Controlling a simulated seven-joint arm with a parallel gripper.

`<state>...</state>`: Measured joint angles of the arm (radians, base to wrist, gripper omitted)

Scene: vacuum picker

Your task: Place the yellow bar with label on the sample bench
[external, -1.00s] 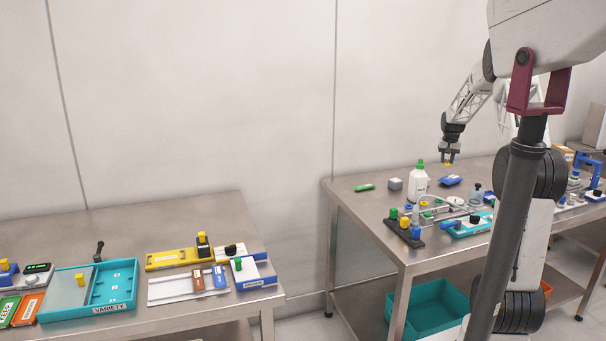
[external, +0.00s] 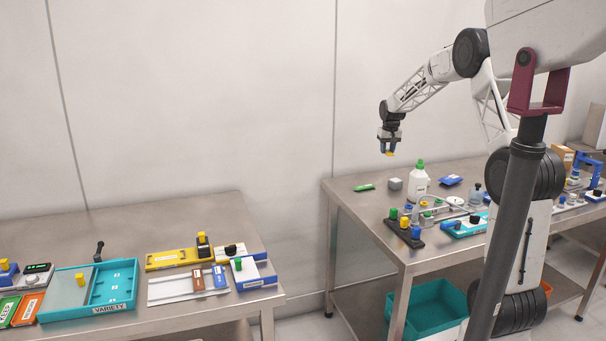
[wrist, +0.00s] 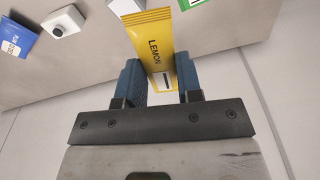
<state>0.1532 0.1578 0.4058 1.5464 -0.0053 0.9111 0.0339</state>
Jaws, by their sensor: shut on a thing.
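The yellow bar with a label reading "LEMON" (wrist: 153,38) is between the two blue fingers of my gripper (wrist: 160,80) in the wrist view. My gripper is shut on it. In the external view my gripper (external: 388,148) points down, raised above the left end of the right-hand bench (external: 350,198). Only a small yellow tip of the bar (external: 390,154) shows below the fingers there. A second metal bench (external: 200,209) stands at the left. The pictures do not show which one is the sample bench.
The right bench holds a white bottle (external: 419,180), a green bar (external: 364,187), a grey block (external: 395,184), a blue packet (external: 450,180) and small fixtures. The left bench holds a teal tray (external: 117,308), a yellow fixture (external: 172,259) and bars. A gap separates the benches.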

